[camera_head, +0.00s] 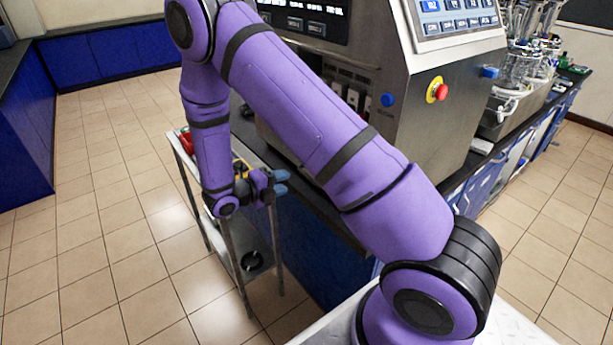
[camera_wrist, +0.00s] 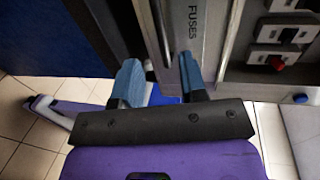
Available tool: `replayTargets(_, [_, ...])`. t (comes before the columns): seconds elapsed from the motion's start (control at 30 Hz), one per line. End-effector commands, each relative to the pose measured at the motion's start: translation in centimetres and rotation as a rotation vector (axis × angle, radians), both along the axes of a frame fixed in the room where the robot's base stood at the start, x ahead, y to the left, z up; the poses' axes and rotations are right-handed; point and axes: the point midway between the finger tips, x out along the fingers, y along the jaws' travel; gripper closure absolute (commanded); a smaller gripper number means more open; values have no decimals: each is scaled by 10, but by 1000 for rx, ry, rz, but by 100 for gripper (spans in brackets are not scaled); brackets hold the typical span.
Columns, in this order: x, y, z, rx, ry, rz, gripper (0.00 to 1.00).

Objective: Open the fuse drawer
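The fuse drawer's front panel (camera_wrist: 207,42), marked "FUSES", shows at the top middle of the wrist view. Pale metal edges run along both of its sides. My gripper (camera_wrist: 160,68) has its two blue fingers apart, with the tips at the panel's lower left end. A thin metal edge comes down toward the gap between them. I cannot tell whether the fingers touch it or whether it is a handle. In the head view my gripper (camera_head: 281,182) is beside the bench front, below the machine. My arm hides the drawer there, and I cannot tell how far out it is.
Switches (camera_wrist: 284,33) sit right of the panel. The steel machine (camera_head: 425,115) has a red emergency button (camera_head: 437,90) and a blue knob (camera_head: 388,100). A metal cart (camera_head: 232,245) with a red object (camera_head: 187,140) stands near my gripper. Open tiled floor lies to the left.

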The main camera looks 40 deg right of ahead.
Motion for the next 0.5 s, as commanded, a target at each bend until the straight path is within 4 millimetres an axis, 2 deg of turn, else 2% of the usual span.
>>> replayTargets(0.3, [1, -55, -11, 1, -1, -5, 61])
replayTargets(0.5, [2, -81, -17, 0, -2, -5, 61])
